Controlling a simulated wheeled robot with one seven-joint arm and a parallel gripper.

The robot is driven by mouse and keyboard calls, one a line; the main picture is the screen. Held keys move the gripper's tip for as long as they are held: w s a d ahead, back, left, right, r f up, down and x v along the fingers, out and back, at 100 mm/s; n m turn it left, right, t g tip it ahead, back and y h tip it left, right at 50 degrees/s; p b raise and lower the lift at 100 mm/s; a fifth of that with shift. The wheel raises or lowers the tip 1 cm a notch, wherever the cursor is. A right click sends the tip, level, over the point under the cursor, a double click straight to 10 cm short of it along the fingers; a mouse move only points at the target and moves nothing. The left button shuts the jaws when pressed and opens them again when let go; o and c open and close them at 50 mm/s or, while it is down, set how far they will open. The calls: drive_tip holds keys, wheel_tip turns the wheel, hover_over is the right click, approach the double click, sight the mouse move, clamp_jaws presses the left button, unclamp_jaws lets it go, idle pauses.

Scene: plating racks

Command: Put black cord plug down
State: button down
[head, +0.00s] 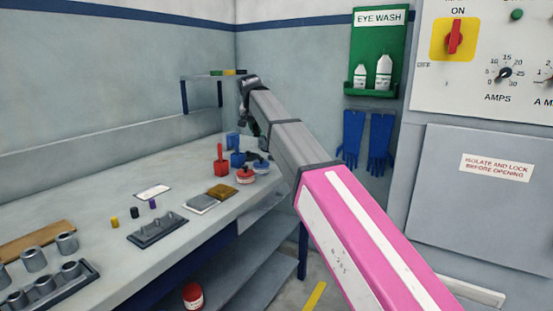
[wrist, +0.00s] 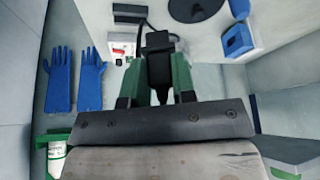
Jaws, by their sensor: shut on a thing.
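The black cord plug (wrist: 158,62) is between the green fingers of my gripper (wrist: 157,78) in the wrist view. My gripper is shut on it. The plug points away from the wrist, over the pale bench top. I cannot tell whether its far end touches the bench. In the head view my arm reaches over the far end of the bench (head: 130,190). There my gripper is small, dark and mostly hidden by the arm, and I cannot make out the plug.
A blue block (wrist: 237,40), a black disc (wrist: 195,8) and a white-and-red box (wrist: 121,45) are near the plug. Blue gloves (head: 381,142) hang on the wall. Bench room lies left of the holder.

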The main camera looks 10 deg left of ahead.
drive_tip(key=shift+w+d+f, duration=1.1)
drive_tip(key=shift+w+f, duration=0.5)
drive_tip(key=shift+f, duration=0.2)
drive_tip(key=shift+w+d+f, duration=1.1)
drive_tip(key=shift+w+f, duration=0.45)
drive_tip(key=shift+f, duration=0.25)
drive_tip(key=shift+w+d+f, duration=1.1)
drive_tip(key=shift+w+f, duration=0.5)
drive_tip(key=shift+f, duration=0.2)
drive_tip(key=shift+f, duration=0.1)
drive_tip(key=c, duration=0.9)
unclamp_jaws()
drive_tip(key=shift+c, duration=0.2)
drive_tip(key=v, duration=1.2)
